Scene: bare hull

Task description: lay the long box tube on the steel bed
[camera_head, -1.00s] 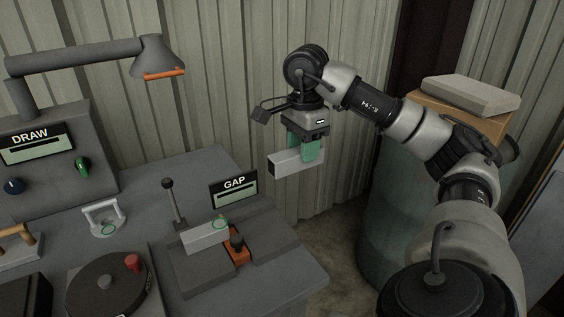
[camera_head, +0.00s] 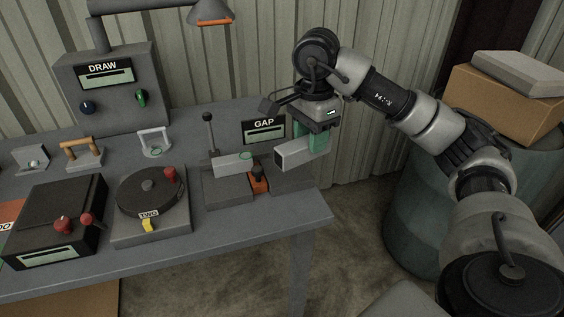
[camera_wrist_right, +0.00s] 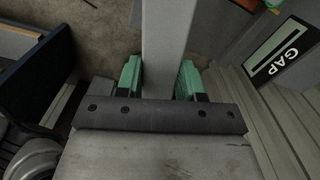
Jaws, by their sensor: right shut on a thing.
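The long box tube (camera_head: 293,155) is a pale grey square tube with a hollow end, which faces left in the head view. My right gripper (camera_head: 319,143) is shut on it with green fingers and holds it above the bench's right end, beside the GAP sign. In the right wrist view the tube (camera_wrist_right: 166,45) runs up between the gripper's fingers (camera_wrist_right: 162,80). A grey bed-like fixture (camera_head: 222,190) with an orange block and a lever stands on the bench left of the tube. I cannot tell for sure whether it is the steel bed. My left gripper is out of view.
The GAP sign (camera_head: 264,131) stands close to the tube. The grey bench (camera_head: 240,225) also bears a round turntable (camera_head: 151,192), a black box (camera_head: 55,215) and the DRAW panel (camera_head: 110,85). A drum (camera_head: 420,225) with a cardboard box (camera_head: 505,100) stands at right.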

